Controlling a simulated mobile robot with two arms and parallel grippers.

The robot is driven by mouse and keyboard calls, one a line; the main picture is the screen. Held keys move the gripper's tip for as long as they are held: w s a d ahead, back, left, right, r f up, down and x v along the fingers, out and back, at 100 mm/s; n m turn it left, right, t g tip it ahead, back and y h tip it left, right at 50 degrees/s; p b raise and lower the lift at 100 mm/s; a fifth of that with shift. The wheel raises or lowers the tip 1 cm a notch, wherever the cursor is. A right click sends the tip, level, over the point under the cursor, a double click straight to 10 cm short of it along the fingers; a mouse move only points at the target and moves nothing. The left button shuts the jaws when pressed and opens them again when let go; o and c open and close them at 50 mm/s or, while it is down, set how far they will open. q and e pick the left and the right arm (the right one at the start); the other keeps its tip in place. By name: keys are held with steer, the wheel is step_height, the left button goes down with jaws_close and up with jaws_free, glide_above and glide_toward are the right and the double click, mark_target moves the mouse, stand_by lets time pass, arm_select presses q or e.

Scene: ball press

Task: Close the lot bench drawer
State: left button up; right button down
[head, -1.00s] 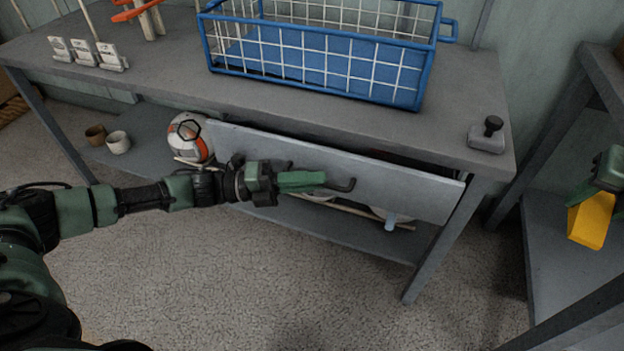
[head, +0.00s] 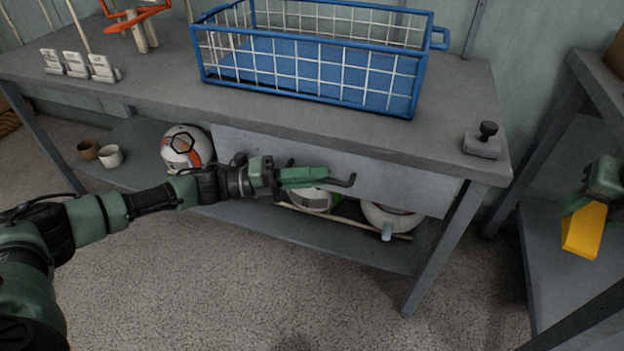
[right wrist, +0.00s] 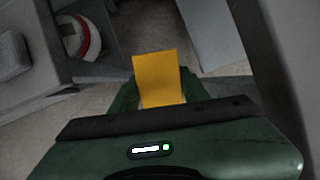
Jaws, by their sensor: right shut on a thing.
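The lot bench drawer (head: 400,182) is a grey panel under the bench top. In the head view its front sits close under the top edge, with no dark gap showing along it. My left gripper (head: 305,177) is at the drawer's dark handle (head: 344,182), its green fingers in front of the panel and covering part of the handle. I cannot tell whether its fingers are shut.
A blue wire basket (head: 300,95) stands on the bench (head: 160,90). A small grey block with a black knob (head: 483,142) sits near its right corner. Another grey stand (head: 545,245) is on the right.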

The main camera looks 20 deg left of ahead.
arm_select(q)
steer(key=o, duration=0.4)
steer(key=shift+w+a, duration=0.1)
steer(key=shift+w, duration=0.2)
steer(key=shift+s, duration=0.1)
steer(key=p+v, duration=0.1)
steer(key=v, duration=1.1)
